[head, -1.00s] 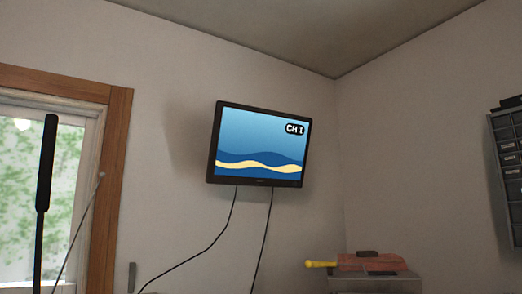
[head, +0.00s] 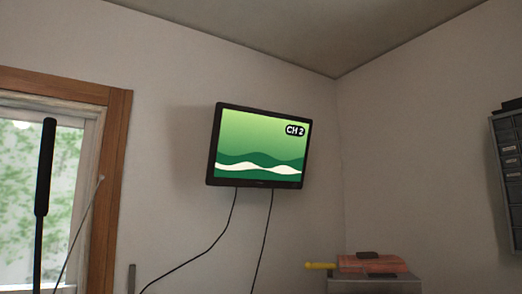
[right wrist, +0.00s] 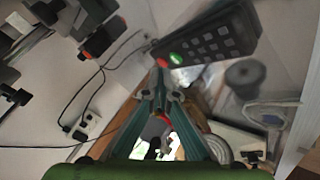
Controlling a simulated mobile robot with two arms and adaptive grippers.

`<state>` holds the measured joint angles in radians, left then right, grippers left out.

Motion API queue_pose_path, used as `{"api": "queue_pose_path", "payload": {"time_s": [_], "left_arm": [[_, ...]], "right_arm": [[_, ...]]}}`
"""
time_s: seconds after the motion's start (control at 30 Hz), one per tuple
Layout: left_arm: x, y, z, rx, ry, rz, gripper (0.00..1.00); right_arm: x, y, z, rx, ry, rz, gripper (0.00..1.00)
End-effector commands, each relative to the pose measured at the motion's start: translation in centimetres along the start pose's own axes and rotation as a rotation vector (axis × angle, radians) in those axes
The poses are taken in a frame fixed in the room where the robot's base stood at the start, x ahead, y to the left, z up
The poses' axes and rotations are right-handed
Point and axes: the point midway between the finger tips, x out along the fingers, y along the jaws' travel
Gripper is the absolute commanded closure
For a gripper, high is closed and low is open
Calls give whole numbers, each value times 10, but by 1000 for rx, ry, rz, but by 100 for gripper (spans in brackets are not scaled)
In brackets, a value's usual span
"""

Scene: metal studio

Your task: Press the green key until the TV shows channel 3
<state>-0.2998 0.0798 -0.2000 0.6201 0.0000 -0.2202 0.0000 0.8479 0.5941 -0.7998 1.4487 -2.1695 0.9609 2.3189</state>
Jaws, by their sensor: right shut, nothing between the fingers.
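The TV (head: 260,146) hangs on the wall near the corner and shows a green wave picture with "CH 2" at its top right. In the right wrist view a dark remote (right wrist: 215,38) lies at the upper right, with rows of grey keys. The green key (right wrist: 177,59) and a red key are at its near left end. My right gripper (right wrist: 161,68) is shut and empty, its tips just beside the green key; I cannot tell whether they touch it. My left gripper is not in view.
Two cables (head: 200,251) hang below the TV. A cabinet (head: 375,286) with a yellow-handled tool (head: 320,266) stands below right. A window (head: 25,190) is at the left, and drawers (head: 508,165) are at the right edge.

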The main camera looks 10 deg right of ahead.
Motion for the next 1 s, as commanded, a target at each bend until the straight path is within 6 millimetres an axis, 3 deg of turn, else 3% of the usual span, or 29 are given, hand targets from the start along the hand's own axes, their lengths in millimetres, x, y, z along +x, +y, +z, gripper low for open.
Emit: {"api": "queue_pose_path", "payload": {"time_s": [0.47,1.0], "left_arm": [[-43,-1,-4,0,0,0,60],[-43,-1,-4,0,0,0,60]], "right_arm": [[-36,26,-27,0,2,0,100],[-36,26,-27,0,0,0,100]]}}
